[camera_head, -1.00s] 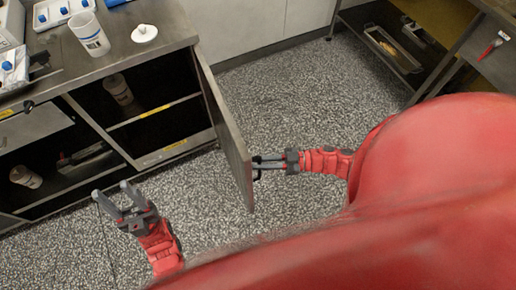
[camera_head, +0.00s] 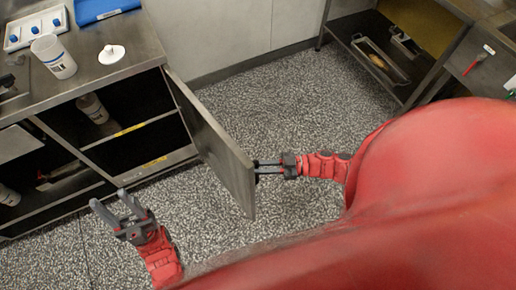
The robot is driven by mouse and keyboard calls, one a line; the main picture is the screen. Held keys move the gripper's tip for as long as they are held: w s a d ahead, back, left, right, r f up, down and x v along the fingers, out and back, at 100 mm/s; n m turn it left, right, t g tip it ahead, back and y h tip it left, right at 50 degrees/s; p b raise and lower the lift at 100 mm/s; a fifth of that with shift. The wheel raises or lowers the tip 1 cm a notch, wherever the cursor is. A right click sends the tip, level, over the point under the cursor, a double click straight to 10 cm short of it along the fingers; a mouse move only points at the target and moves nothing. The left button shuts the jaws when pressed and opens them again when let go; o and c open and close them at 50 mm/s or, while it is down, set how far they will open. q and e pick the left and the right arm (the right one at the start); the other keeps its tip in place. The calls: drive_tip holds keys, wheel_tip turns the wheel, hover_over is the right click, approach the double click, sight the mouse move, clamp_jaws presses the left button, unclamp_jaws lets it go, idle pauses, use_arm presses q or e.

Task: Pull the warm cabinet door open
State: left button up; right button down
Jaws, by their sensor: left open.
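The warm cabinet (camera_head: 62,93) is a steel unit on the left with dark shelves inside. Its grey door (camera_head: 208,143) stands swung out, with its free edge toward me. My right gripper (camera_head: 257,170) is at the outer face of the door, near the free edge. Its fingertips meet the door where the handle is, and the handle is mostly hidden. I cannot tell whether the fingers are closed on it. My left gripper (camera_head: 112,198) is open and empty, over the floor in front of the cabinet and apart from the door.
A white cup (camera_head: 54,57), a white lid (camera_head: 111,54) and a tray with blue-topped items (camera_head: 36,28) are on the cabinet top. A steel rack with a tray (camera_head: 380,60) stands at the back right. The speckled floor (camera_head: 285,95) between is clear.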

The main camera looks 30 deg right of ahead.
drive_tip(key=c, duration=0.8)
unclamp_jaws()
drive_tip(key=shift+w, duration=0.1)
drive_tip(key=shift+c, duration=0.2)
drive_tip(key=b+v, duration=1.3)
drive_tip(key=v, duration=0.4)
drive_tip(key=shift+d, duration=0.1)
